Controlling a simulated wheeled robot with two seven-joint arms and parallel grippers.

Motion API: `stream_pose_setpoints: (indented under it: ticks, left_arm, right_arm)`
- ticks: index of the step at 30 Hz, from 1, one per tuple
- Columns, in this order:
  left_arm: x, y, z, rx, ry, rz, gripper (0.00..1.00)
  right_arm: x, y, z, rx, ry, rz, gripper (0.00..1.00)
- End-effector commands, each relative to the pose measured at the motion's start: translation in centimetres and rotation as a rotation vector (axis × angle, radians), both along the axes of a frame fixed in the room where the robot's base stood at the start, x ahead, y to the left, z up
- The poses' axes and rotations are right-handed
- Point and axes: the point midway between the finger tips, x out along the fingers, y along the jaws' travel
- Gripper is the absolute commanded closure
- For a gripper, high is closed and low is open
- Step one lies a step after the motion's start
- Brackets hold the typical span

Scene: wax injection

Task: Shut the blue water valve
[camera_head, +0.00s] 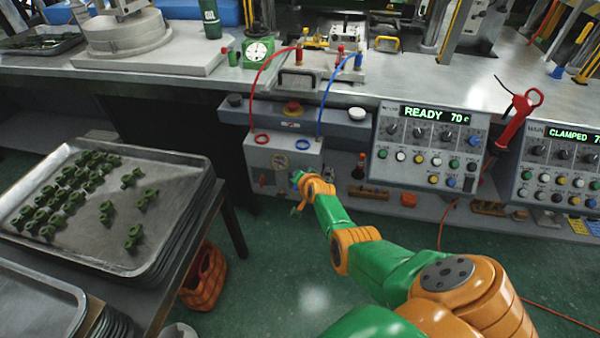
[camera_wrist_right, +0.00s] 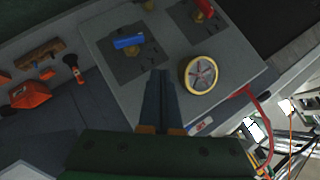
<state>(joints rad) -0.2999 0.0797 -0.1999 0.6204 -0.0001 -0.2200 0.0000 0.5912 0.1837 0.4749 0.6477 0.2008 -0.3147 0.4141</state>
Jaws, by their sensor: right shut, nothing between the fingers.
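The blue water valve (camera_wrist_right: 128,42) has a short blue lever on a brass body, on a dark plate on the face of a grey box (camera_wrist_right: 107,18). Its lever lies across the plate, roughly parallel to the plate's long lower edge. My right gripper (camera_wrist_right: 160,74) is shut and empty. In the right wrist view its fingertips are just below and right of the blue lever, with a visible gap in the picture. In the head view the right gripper (camera_head: 298,190) is in front of the grey box (camera_head: 285,147) and hides the blue valve. My left gripper is out of view.
A red valve (camera_wrist_right: 203,8) and a round gauge (camera_wrist_right: 201,74) share the box face. Red (camera_head: 254,95) and blue (camera_head: 324,98) hoses rise from the box top. A control panel (camera_head: 427,145) stands right. A tray of green pieces (camera_head: 165,225) lies left.

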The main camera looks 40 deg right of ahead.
Motion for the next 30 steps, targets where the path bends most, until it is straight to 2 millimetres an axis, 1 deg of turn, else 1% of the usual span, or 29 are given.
stream_pose_setpoints:
  ticks: [1, 6, 10, 12, 18, 30]
  left_arm:
    - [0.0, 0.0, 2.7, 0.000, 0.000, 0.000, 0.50]
    - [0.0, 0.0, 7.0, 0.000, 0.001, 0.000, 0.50]
    - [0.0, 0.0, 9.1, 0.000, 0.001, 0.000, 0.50]
    - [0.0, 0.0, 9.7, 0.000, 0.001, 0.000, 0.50]
    - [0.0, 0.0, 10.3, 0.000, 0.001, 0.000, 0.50]
    - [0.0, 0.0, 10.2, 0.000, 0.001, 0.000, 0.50]
  right_arm:
    - [0.0, -0.1, 2.7, -0.001, 0.000, 0.001, 1.00]
    - [-2.4, 1.8, 5.3, 0.001, 0.002, 0.002, 1.00]
    - [-4.1, 3.0, 6.9, 0.000, 0.000, 0.002, 1.00]
    - [-4.8, 3.5, 7.4, 0.001, 0.000, 0.001, 1.00]
    - [-5.9, 4.2, 8.1, -0.001, 0.000, 0.001, 1.00]
    - [-5.9, 4.2, 8.0, -0.001, 0.000, 0.001, 1.00]
